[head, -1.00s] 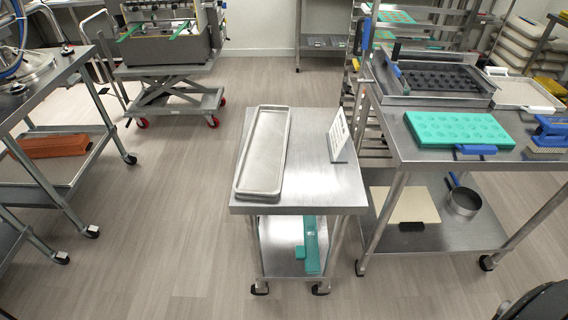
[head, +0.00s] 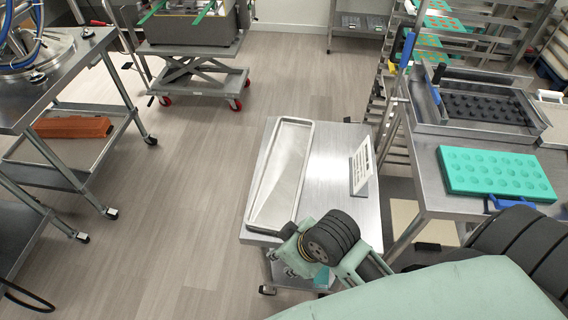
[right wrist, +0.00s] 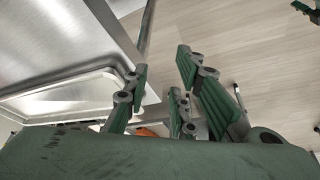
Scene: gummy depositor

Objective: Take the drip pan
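The drip pan (head: 283,172) is a long, shallow, pale metal tray. It lies lengthwise on the left part of a small steel table (head: 325,185). My right gripper (head: 290,243) is over the table's near edge, close to the pan's near end; part of it is hidden behind my own arm. In the right wrist view its green fingers (right wrist: 165,80) are spread, with nothing between them. The pan (right wrist: 70,95) shows there to the left of the fingers. I cannot tell whether they touch it. My left gripper is in neither view now.
A white sign (head: 361,165) stands on the small table, right of the pan. A steel bench with a teal mold (head: 495,172) is close on the right. A cart with an orange block (head: 73,128) is at the left. The floor (head: 180,200) between is clear.

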